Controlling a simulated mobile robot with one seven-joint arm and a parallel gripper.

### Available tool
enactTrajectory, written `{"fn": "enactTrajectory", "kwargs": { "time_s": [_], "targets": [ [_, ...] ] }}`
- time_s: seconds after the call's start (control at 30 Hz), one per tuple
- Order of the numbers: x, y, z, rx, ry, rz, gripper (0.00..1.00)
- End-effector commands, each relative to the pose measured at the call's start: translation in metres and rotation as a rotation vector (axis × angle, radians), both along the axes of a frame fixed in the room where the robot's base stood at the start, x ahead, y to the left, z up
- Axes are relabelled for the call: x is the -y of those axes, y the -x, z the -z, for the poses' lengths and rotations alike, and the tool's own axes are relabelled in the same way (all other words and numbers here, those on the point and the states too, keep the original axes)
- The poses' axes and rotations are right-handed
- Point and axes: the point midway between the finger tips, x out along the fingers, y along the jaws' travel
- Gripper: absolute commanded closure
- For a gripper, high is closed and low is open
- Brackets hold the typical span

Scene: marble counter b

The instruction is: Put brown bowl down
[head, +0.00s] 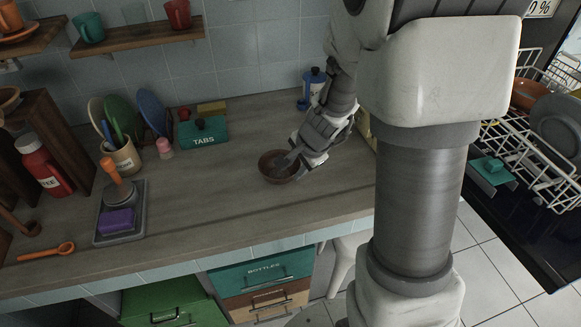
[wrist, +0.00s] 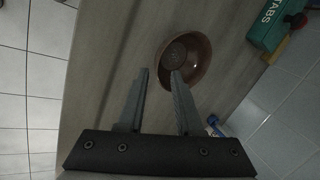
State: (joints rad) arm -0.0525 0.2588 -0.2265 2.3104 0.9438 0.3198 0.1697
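The brown bowl (head: 274,174) is upright and appears to rest on the counter (head: 225,205), near the middle of the head view. It also shows in the wrist view (wrist: 197,60), empty inside. My gripper (head: 291,157) reaches down to the bowl's right side from the upper right. In the wrist view my gripper (wrist: 159,72) is open, with a clear gap between the fingers. The right fingertip overlaps the inside of the bowl and the left one is outside it, with the near rim between them. I cannot tell whether either finger touches the bowl.
A blue bottle (head: 313,88) stands behind my gripper. A tray (head: 120,212) with a purple sponge lies left. A dish rack (head: 535,135) is at right. Counter in front of the bowl is clear.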

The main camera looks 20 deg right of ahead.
Motion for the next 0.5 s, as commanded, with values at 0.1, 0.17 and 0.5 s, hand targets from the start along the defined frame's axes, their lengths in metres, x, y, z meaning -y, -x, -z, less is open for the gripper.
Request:
{"fn": "enactTrajectory", "kwargs": {
  "time_s": [0.1, 0.17, 0.5],
  "targets": [
    [0.003, 0.010, -0.028, 0.002, 0.001, -0.001, 0.66],
    [0.005, 0.013, -0.036, 0.002, 0.000, 0.000, 0.66],
    [0.002, 0.026, -0.064, 0.017, 0.003, -0.051, 0.66]
  ]
}}
